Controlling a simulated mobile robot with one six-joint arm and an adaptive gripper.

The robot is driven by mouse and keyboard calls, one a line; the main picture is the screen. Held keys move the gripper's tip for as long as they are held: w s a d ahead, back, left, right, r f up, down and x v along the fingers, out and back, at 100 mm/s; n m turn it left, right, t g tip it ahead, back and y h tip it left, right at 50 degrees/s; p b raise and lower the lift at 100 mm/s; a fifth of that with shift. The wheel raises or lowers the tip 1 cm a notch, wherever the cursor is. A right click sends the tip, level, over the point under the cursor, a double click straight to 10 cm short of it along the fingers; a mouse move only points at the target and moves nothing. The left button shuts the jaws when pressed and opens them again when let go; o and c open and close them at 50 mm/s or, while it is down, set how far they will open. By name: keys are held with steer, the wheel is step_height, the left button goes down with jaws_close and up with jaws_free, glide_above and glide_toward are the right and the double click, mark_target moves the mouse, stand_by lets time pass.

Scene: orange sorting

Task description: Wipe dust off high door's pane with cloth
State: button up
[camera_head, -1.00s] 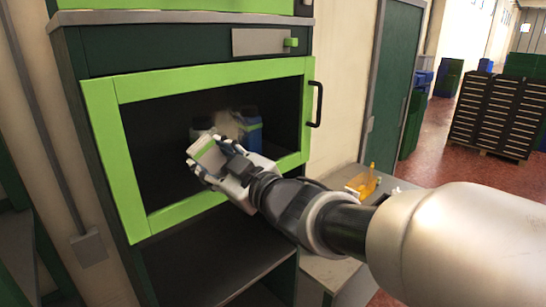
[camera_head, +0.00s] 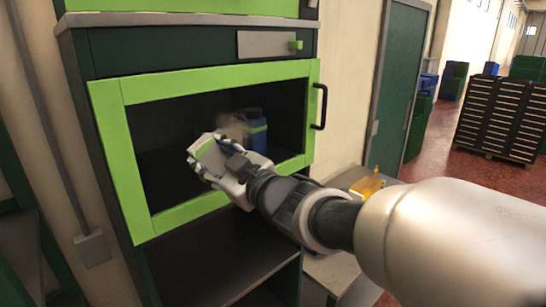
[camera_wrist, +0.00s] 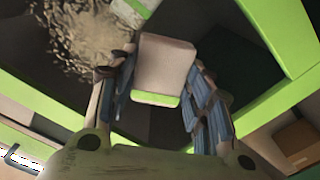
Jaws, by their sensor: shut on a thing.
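The high door (camera_head: 132,225) has a bright green frame, a dark pane (camera_head: 165,125) and a black handle at its right side. A brownish dust patch (camera_head: 233,124) shows on the pane; in the wrist view the dust (camera_wrist: 90,38) is a speckled patch at upper left. My gripper (camera_head: 208,163) is shut on the cloth (camera_head: 208,155), a pale pad with a green stripe. The cloth (camera_wrist: 163,68) sits between both fingers in the wrist view, right of and below the dust. I cannot tell whether it touches the pane.
A blue container (camera_head: 256,132) stands behind the pane. A grey drawer front (camera_head: 265,44) with a green knob is above the door. Below is an open dark shelf. A low bench (camera_head: 335,272) with a yellow object (camera_head: 368,186) stands at the right.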

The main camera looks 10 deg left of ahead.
mark_target(209, 137)
steer(key=shift+w+d, duration=0.1)
